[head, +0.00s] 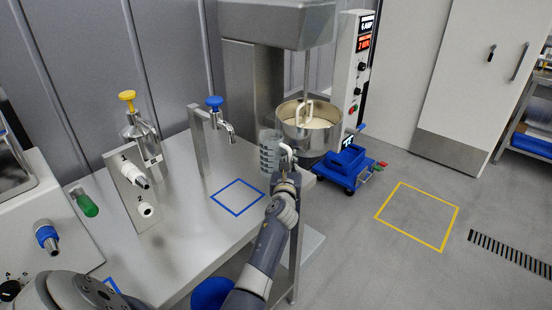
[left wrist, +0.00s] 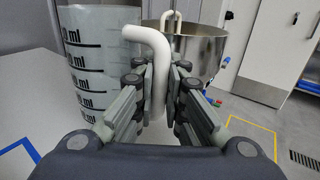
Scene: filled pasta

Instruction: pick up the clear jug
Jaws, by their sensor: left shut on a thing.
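The clear jug (head: 269,152) with dark measuring marks is upright at the right end of the steel table, left of the mixer bowl in the head view. It also fills the upper left of the left wrist view (left wrist: 95,55), with its bottom out of frame. My left gripper (head: 286,168) is shut on the jug's white handle (left wrist: 155,55), with a finger on each side of it. Whether the jug touches the table cannot be told, as my gripper and arm cover part of it. My right gripper is not in view.
A steel mixing bowl (head: 305,130) stands under the mixer (head: 275,22), close right of the jug. A blue-handled tap (head: 215,108) and a yellow-topped metal vessel (head: 139,128) are on the left. A blue square (head: 238,211) marks bare steel table. A yellow square (head: 458,222) marks clear floor.

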